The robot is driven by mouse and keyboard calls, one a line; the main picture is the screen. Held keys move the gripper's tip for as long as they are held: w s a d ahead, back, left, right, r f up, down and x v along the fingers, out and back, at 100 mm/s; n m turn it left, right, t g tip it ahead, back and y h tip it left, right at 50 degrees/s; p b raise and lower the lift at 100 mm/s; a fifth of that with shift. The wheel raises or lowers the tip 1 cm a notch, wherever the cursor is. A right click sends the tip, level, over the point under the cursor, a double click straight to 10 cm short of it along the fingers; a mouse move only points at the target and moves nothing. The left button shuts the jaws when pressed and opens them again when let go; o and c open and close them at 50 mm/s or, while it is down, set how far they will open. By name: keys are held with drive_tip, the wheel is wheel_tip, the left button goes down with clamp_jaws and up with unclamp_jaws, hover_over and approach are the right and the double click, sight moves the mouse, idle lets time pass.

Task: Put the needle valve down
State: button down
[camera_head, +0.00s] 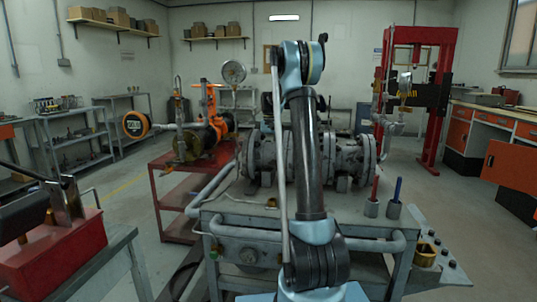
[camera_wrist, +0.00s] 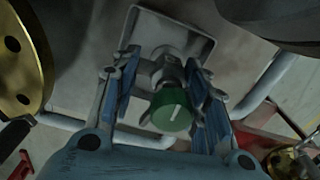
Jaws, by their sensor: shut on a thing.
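The needle valve (camera_wrist: 172,98) has a green round knob with a pale mark and a metal body. In the wrist view it sits between the blue-padded fingers of my gripper (camera_wrist: 168,88), which is shut on it. A grey square tray or plate (camera_wrist: 150,30) with a pale rim lies beyond the valve. I cannot tell whether the valve touches it. In the head view my arm stands in the middle, and I cannot make out the gripper or the valve there.
A flanged grey pipe assembly (camera_head: 353,157) lies on the grey workbench (camera_head: 235,215). Cups with a red tool (camera_head: 374,190) and a blue tool (camera_head: 397,190) stand at its right. A red cart (camera_head: 175,185) with a valve is at left. A brass flange (camera_wrist: 40,45) is close by in the wrist view.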

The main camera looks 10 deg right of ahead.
drive_tip(key=shift+f, duration=0.35)
drive_tip(key=c, duration=0.9)
unclamp_jaws()
wheel_tip(320, 180, up, 12)
drive_tip(key=shift+r, duration=0.1)
